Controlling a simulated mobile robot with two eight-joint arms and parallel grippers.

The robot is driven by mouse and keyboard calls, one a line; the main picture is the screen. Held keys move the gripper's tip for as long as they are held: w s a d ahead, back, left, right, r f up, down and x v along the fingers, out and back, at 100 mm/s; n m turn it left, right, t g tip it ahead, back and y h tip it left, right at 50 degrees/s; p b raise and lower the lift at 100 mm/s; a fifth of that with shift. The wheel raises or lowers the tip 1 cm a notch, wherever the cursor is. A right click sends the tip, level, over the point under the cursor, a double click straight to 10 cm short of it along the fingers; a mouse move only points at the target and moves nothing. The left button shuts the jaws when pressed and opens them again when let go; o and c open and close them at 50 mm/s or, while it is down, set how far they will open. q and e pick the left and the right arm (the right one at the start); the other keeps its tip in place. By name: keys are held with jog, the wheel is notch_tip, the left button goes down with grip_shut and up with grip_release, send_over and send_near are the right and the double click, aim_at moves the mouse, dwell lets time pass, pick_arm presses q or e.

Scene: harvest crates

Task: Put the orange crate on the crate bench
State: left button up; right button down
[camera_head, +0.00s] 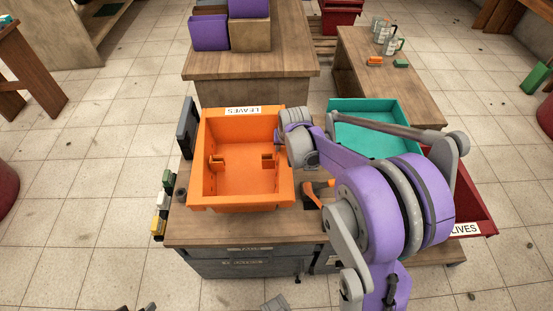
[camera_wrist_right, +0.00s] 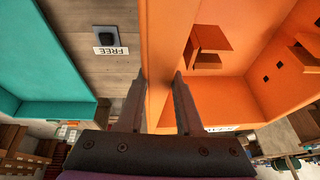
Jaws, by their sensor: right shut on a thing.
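The orange crate (camera_head: 241,201), labelled LEAVES, is upright and empty inside, over a wooden-topped bench (camera_head: 225,231). I cannot tell whether its base touches that top. My right gripper is shut on the crate's right wall, with one finger on each side, in the wrist view (camera_wrist_right: 157,88); the arm hides its fingers in the head view. The orange wall (camera_wrist_right: 158,60) runs between the fingers. Another wooden bench (camera_head: 250,66) behind carries purple crates (camera_head: 210,33); which bench is the crate bench is not marked. My left gripper is not clearly seen.
A teal crate (camera_head: 370,105) stands right of the orange one, with a red crate (camera_head: 473,205) partly behind my arm. Small items (camera_head: 160,225) line the bench's left edge. A side table (camera_head: 385,80) holds mugs.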

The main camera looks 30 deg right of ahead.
jog(key=shift+f+b, duration=0.3)
jog(key=shift+f, duration=1.95)
jog(key=shift+a+f, duration=0.1)
jog(key=c, duration=0.6)
grip_release()
jog(key=shift+o, duration=0.2)
